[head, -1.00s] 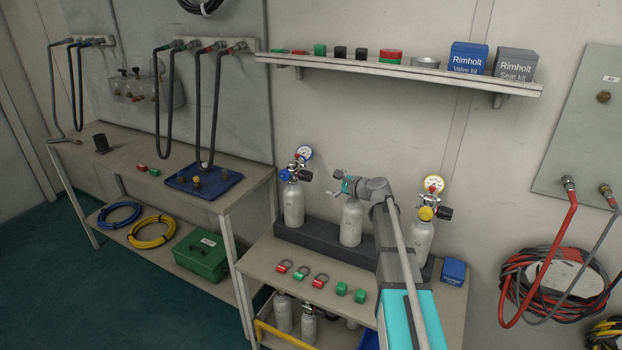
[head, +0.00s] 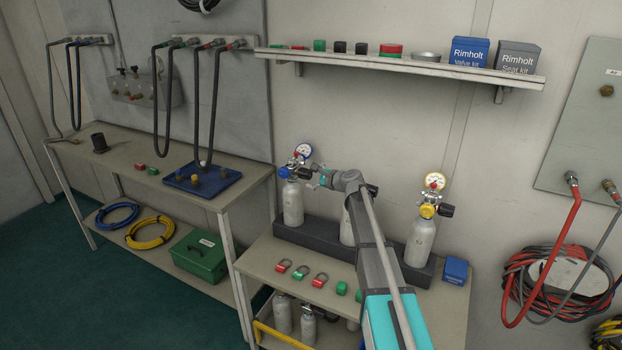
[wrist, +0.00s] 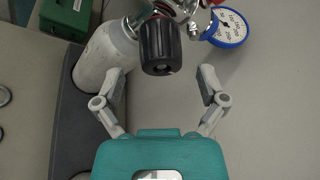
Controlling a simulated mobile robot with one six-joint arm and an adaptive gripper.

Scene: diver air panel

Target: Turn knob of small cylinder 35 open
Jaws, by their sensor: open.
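Three small grey cylinders with valves stand in a dark rack on the bench: left (head: 293,205), middle (head: 346,230) and right (head: 420,241). Their numbers are not legible, so I cannot tell which is 35. My gripper (head: 318,180) is at the valve of the left cylinder, which has a blue part and a gauge. In the wrist view, that cylinder's black ribbed knob (wrist: 160,47) lies just ahead of the fingertips, roughly centred between them. My gripper (wrist: 160,80) is open and empty, with no visible contact. My arm hides part of the middle cylinder.
The dark rack (head: 325,240) holds the cylinders' bases. Red and green tagged rings and green caps lie at the bench front. A blue box (head: 456,271) stands at the right. A shelf (head: 400,67) with caps and boxes runs above. The wall is close behind.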

